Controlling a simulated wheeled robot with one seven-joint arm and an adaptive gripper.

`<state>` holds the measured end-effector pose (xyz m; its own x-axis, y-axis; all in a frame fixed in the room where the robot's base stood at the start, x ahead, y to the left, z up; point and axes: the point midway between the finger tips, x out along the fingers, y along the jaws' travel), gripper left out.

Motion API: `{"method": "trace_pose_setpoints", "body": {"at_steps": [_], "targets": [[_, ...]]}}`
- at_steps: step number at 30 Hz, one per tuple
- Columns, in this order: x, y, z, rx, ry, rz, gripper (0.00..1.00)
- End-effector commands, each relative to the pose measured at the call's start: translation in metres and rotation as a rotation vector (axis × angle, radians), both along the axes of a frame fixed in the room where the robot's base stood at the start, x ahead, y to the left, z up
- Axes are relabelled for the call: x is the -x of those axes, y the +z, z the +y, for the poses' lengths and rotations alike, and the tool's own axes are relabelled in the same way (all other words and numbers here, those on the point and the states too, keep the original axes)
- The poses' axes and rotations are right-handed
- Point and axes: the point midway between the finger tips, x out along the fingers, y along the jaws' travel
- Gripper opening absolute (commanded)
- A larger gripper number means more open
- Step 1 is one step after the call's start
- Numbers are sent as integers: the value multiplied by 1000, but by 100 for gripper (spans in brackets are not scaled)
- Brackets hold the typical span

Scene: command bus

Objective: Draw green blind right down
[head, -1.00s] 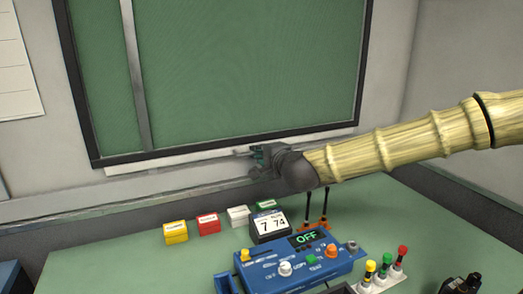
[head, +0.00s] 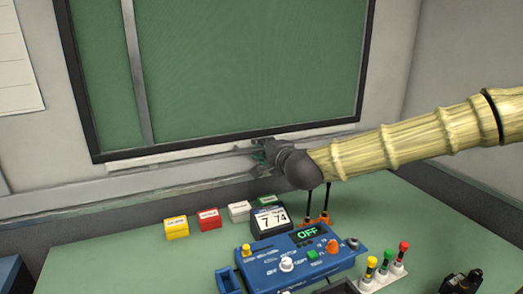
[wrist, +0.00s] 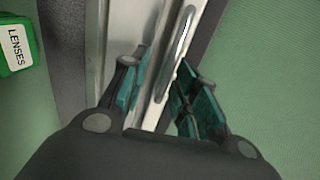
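The green blind (head: 245,70) hangs over the window and covers the pane within its dark frame down to the bottom edge. In the wrist view the green blind (wrist: 270,70) fills the right side. A pale metal rail with a slim shiny bar (wrist: 184,38) runs along the bottom of the frame. My gripper (wrist: 162,88) is open, its teal-padded fingers on either side of part of this rail. I cannot tell whether they touch it. In the head view my gripper (head: 262,153) is at the lower edge of the window, right of its middle, and hides part of the rail.
Below is a green desk (head: 120,262) with yellow (head: 176,228), red (head: 209,219), white (head: 239,211) and green boxes, a date display (head: 270,219), and a blue control panel (head: 300,262). A green LENSES box (wrist: 14,45) shows in the wrist view.

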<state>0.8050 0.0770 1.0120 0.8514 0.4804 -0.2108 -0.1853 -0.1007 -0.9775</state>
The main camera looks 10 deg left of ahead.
Motion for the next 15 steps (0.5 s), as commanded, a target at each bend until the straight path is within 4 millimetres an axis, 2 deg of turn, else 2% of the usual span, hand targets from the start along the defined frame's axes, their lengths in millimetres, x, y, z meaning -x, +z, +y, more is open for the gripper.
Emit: {"method": "trace_pose_setpoints", "body": {"at_steps": [15], "targets": [[75,19,-43,-1,0,0,30]]}}
